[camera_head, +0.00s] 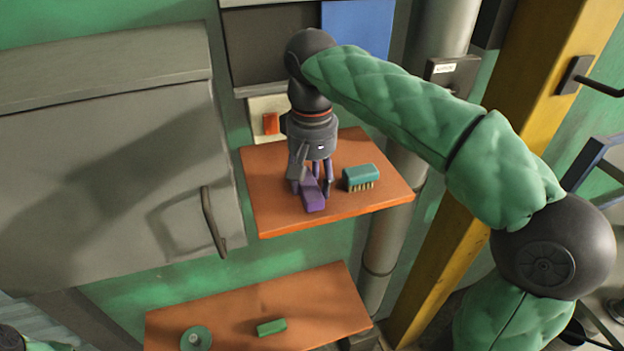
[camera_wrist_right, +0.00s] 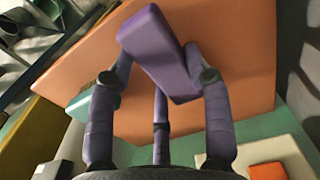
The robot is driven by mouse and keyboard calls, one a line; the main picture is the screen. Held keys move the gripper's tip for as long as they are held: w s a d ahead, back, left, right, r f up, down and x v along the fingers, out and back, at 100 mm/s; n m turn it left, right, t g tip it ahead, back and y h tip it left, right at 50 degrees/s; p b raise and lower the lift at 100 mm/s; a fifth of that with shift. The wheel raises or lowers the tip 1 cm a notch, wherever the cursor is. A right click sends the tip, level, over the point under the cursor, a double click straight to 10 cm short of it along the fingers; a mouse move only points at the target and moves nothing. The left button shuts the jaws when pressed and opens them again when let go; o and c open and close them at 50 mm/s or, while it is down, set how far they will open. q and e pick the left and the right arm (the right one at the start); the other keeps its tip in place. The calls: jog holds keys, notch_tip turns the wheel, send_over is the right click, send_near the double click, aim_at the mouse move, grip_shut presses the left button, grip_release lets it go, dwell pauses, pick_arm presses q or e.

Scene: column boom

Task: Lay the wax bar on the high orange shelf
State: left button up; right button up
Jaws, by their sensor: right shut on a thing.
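The wax bar looks to be the purple block (camera_head: 315,199), which also shows large in the right wrist view (camera_wrist_right: 158,50). My right gripper (camera_head: 313,183) is shut on it, with purple-grey fingers on both sides in the wrist view (camera_wrist_right: 160,85). The bar is over the high orange shelf (camera_head: 275,205), left of its middle and near its front edge. I cannot tell whether the bar touches the shelf.
A teal brush (camera_head: 361,178) stands on the high shelf right of the bar. A lower orange shelf (camera_head: 325,295) holds a green block (camera_head: 271,327) and a green ring-like roll (camera_head: 195,338). A grey cabinet (camera_head: 110,170) is at left, a yellow column (camera_head: 520,110) at right.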

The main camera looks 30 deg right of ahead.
aim_at(312, 182)
jog(key=shift+f, duration=0.4)
jog(key=shift+f, duration=0.2)
jog(key=o, duration=1.3)
jog(key=shift+r, duration=0.1)
notch_tip(312, 182, up, 12)
jog(key=shift+r, duration=0.15)
